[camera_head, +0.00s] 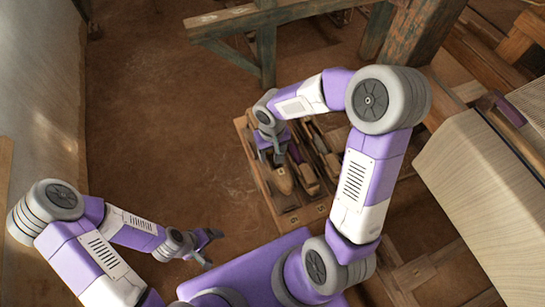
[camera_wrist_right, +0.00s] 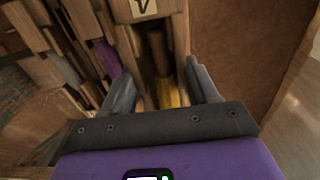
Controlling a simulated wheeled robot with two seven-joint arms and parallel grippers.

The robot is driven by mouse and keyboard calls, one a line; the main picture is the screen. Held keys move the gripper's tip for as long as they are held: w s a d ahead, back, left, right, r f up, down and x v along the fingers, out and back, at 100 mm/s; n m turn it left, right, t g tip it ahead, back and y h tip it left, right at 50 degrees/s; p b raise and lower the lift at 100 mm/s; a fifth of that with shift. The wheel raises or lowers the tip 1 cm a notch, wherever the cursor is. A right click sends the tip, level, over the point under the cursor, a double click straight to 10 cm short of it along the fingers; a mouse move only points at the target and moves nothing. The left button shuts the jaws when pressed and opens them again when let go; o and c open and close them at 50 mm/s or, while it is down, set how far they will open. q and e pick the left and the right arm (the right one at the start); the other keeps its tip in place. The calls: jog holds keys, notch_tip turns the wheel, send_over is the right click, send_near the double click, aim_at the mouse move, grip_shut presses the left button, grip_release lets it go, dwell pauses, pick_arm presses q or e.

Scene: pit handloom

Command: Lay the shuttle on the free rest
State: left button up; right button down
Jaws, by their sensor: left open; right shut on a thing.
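My right gripper (camera_head: 273,157) is over the wooden rack (camera_head: 287,219) in the head view, shut on a shuttle (camera_head: 282,181). The shuttle's tan wooden tip shows below the fingers. In the right wrist view a brown and yellow part of the shuttle (camera_wrist_right: 171,93) shows between the two fingers (camera_wrist_right: 162,92). I cannot tell whether the shuttle touches the rack. The rest under it is mostly hidden. My left gripper (camera_head: 208,247) is open and empty, low in the head view, away from the rack.
Several other shuttles (camera_head: 318,149) lie in the rack to the right of my right gripper; one with purple (camera_wrist_right: 107,60) shows in the wrist view. A pale label (camera_wrist_right: 143,8) marks the rack's end. Loom posts (camera_head: 265,50) stand behind; pale warp (camera_head: 480,190) is at right. Brown floor (camera_head: 165,110) is clear at left.

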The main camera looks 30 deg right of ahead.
jog(key=shift+f+b, duration=2)
jog(key=shift+f, duration=0.85)
jog(key=shift+f+b, duration=1.7)
jog(key=shift+f, duration=0.1)
jog(key=shift+c, duration=1)
grip_release()
jog(key=shift+s, duration=0.1)
jog(key=shift+r+p, duration=3.1)
jog(key=shift+r, duration=0.95)
